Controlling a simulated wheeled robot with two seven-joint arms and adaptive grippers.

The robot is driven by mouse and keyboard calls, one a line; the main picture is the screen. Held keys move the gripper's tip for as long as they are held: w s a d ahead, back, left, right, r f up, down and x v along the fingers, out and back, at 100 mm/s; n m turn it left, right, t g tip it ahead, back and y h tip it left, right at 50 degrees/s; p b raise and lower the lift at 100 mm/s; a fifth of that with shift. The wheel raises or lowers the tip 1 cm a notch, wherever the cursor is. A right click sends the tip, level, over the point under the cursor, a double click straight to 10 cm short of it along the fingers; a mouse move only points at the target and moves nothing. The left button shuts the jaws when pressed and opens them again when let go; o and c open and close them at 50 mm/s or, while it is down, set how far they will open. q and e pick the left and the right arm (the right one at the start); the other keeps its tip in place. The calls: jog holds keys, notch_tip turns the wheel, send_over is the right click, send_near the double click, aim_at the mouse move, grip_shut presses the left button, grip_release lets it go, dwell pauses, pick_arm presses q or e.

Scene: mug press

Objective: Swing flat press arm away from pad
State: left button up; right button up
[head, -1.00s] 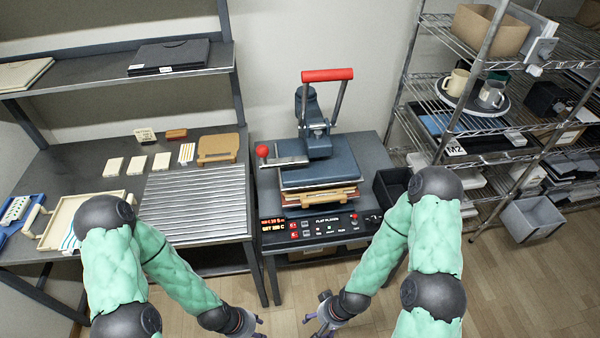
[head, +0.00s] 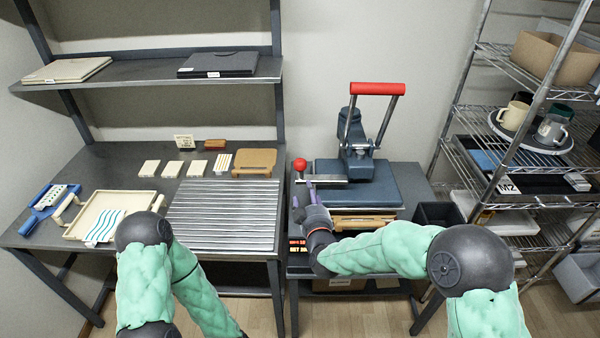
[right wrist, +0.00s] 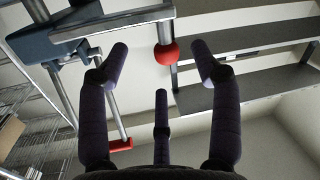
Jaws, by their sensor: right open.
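The flat press (head: 365,185) stands on the right-hand table, with a dark blue upper plate and a red-topped lever handle (head: 378,89) raised at the back. A metal swing arm (head: 325,180) reaches left from the press head and ends in a red ball knob (head: 300,164). My right gripper (head: 303,195) is open just below and in front of the knob. In the right wrist view the red knob (right wrist: 166,55) shows beyond and between the spread fingers (right wrist: 163,62), apart from them. The pad is not clearly visible under the plate. My left gripper is out of view.
A ribbed metal surface (head: 225,215) and a cream tray (head: 85,225) lie on the left table. A dark bin (head: 438,214) sits right of the press. A wire rack with mugs (head: 552,130) stands at the far right.

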aim_at(301, 168)
jog(key=shift+t, duration=0.5)
jog(key=w+a+r, duration=0.1)
jog(key=w, duration=0.2)
jog(key=w+a+r+b, duration=0.1)
jog(key=w, duration=0.3)
jog(key=w+a+r+b, duration=0.1)
jog(key=w, duration=0.3)
jog(key=shift+r, duration=0.15)
grip_shut()
